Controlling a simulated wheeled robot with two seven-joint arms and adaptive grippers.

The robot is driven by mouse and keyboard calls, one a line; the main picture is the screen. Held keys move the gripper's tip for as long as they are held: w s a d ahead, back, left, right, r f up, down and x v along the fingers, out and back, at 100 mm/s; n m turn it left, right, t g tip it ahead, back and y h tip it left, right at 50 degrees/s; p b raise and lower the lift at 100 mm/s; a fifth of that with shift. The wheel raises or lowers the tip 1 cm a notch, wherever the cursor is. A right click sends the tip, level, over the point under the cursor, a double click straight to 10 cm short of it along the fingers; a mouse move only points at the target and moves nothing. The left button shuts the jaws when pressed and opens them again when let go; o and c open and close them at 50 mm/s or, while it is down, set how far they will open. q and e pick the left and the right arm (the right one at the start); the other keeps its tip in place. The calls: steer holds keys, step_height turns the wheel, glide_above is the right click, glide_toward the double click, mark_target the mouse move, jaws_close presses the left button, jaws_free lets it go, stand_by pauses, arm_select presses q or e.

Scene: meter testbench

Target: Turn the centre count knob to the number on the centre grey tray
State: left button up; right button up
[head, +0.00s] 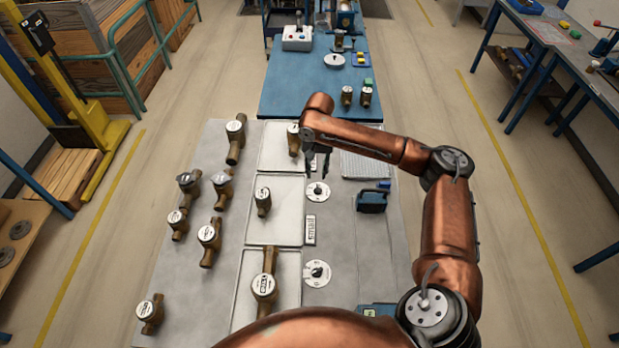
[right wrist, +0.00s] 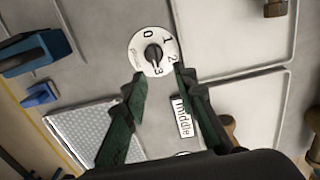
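The centre count knob (head: 317,192) is black on a round white dial, right of the centre grey tray (head: 284,225). In the right wrist view the knob (right wrist: 153,54) sits among the numbers 0, 1, 2 and 3; its narrow end seems to point near the 3, but this is small. One brass meter (head: 263,203) stands on the centre tray; I see no printed number there. My right gripper (head: 319,164) is open and empty, above the bench just beyond the dial. In the right wrist view its fingertips (right wrist: 160,76) are apart beside the dial's edge. My left gripper is not in view.
A label reading "middle" (right wrist: 183,117) lies near the dial. Another dial (head: 317,273) and label (head: 310,230) are nearer me. A blue device (head: 371,201) stands to the right. Several brass meters stand on the bench at left; a blue table (head: 300,85) is beyond.

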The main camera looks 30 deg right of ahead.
mark_target(319, 188)
steer(key=s+f, duration=0.2)
steer(key=f, duration=0.1)
steer(key=shift+s+d, duration=0.15)
steer(key=shift+s, duration=0.2)
steer(key=shift+w+f, duration=0.2)
steer(key=shift+f, duration=0.4)
steer(key=shift+w+f, duration=0.15)
steer(key=shift+f, duration=0.45)
steer(key=shift+w+f, duration=0.55)
steer(key=shift+s+r, duration=0.15)
steer(key=shift+s, duration=0.3)
steer(key=shift+w, duration=0.25)
steer(key=shift+c, duration=1)
steer(key=shift+s, duration=0.15)
steer(key=c, duration=0.5)
jaws_close()
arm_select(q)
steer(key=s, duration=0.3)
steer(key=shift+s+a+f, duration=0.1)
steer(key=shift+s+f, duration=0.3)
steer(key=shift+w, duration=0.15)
